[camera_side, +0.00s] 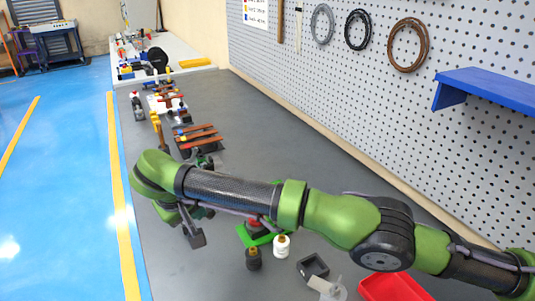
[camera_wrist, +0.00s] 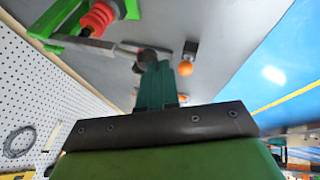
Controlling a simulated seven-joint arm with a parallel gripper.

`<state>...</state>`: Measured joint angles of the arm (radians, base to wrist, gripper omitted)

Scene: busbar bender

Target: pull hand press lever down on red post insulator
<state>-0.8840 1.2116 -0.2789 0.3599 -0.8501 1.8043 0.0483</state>
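In the wrist view, the red ribbed post insulator (camera_wrist: 98,19) sits at the upper left by a green frame (camera_wrist: 60,18). A grey bar, which looks like the hand press lever (camera_wrist: 85,43), runs from the frame toward my gripper (camera_wrist: 158,60). An orange ball (camera_wrist: 185,68) shows just right of the fingertips. The teal fingers look close together; whether they touch or hold the bar cannot be told. In the side view, my gripper (camera_side: 194,238) is left of the green press base (camera_side: 262,239). The red insulator (camera_side: 256,226) is mostly hidden behind my arm.
A black bottle (camera_side: 253,259), a white bottle (camera_side: 282,246), a small black box (camera_side: 313,267) and a red tray (camera_side: 393,288) stand near the press. Racks with copper bars (camera_side: 199,137) lie farther back. The grey bench is clear at left of my gripper.

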